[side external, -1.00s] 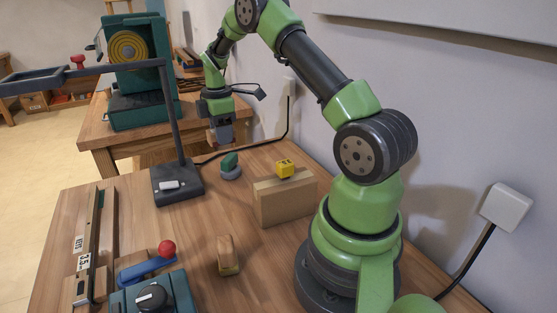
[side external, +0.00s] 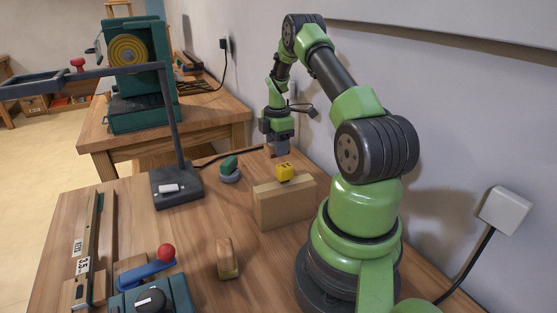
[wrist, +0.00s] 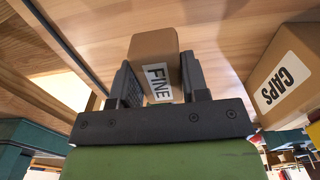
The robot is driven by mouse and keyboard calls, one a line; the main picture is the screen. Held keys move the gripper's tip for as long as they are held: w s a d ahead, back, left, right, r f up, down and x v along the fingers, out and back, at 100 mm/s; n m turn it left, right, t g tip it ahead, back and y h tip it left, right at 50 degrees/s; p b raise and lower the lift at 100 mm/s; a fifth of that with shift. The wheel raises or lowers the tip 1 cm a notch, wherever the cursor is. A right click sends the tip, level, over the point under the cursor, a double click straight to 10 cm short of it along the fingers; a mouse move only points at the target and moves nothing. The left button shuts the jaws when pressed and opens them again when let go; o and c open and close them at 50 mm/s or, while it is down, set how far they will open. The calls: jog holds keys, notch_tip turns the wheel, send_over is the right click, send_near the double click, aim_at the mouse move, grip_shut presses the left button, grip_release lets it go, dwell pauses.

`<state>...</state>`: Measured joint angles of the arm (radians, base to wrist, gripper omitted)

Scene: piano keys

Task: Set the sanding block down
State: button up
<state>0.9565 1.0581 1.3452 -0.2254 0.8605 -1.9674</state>
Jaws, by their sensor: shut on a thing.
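The sanding block (wrist: 153,44) is a brown block with a white label reading FINE. It is between the two dark fingers of my gripper (wrist: 160,72) in the wrist view, and they are shut on it. In the side view my gripper (side external: 277,147) is at the far right part of the bench, behind the cardboard box, with the brown block (side external: 270,150) showing at its fingers. The wood bench top (side external: 200,235) lies below the block. I cannot tell whether the block touches it.
A green-topped round item (side external: 230,170) and a dark lamp base (side external: 177,187) are to the left. A wooden block (side external: 228,258) lies in front.

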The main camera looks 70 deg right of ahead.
notch_tip(320, 180, down, 4)
jog(key=shift+f, duration=0.2)
jog(key=shift+s+d+f, duration=0.1)
jog(key=shift+d+f, duration=0.05)
jog(key=shift+f, duration=0.15)
jog(key=shift+f, duration=0.1)
jog(key=o, duration=0.9)
